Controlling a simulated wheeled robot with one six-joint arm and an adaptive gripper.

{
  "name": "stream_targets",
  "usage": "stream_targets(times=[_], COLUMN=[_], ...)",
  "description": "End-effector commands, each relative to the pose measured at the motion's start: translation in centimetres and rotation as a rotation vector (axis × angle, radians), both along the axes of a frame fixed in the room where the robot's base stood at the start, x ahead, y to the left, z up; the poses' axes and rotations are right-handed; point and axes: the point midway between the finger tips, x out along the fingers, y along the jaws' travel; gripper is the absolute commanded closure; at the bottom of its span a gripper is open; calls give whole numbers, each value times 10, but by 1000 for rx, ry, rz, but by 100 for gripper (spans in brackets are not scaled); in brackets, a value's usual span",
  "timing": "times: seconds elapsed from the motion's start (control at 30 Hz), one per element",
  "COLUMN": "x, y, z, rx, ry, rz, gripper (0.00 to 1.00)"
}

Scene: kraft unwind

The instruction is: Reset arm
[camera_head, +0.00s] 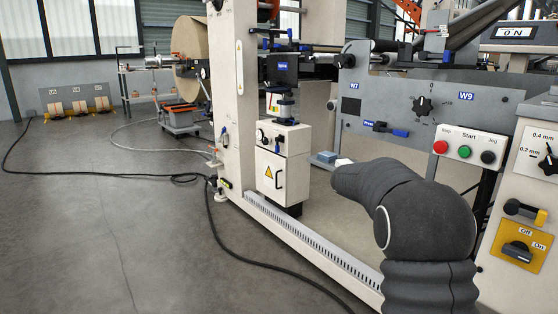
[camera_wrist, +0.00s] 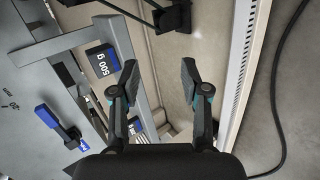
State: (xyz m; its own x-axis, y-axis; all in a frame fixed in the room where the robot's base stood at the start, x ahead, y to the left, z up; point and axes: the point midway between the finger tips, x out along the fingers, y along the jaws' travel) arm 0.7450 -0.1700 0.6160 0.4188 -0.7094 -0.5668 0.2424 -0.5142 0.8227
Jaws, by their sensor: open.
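My arm shows in the head view as a dark grey padded shape in front of the machine, bent to the left, with its end by the lower edge of the grey panel. In the wrist view my gripper (camera_wrist: 158,82) is open, its two dark fingers apart with nothing between them. Beyond the fingertips are the floor and the machine's pale base rail (camera_wrist: 240,75). The gripper fingers are hidden in the head view.
The grey panel (camera_head: 384,98) bears a black knob (camera_head: 423,107) and a blue lever (camera_head: 386,129). A button box (camera_head: 466,149) and a yellow Off/On switch (camera_head: 519,245) stand right of my arm. A block marked 500 g (camera_wrist: 103,62) is left of my fingers.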

Motion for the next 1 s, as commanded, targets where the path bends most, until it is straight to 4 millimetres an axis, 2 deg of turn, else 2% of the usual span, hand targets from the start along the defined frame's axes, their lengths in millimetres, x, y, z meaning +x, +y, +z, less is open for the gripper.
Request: stream_targets(times=[0.03, 0.1, 0.5, 0.8, 1.0], x=[-25, -59, -239, -349, -407], y=[7, 19, 92, 141, 164], z=[0, -5, -4, 7, 16], rx=[63, 154, 589, 841, 962], ry=[16, 40, 83, 48, -5], rz=[-22, -54, -203, -271, -284], gripper=[54, 54, 54, 54, 54])
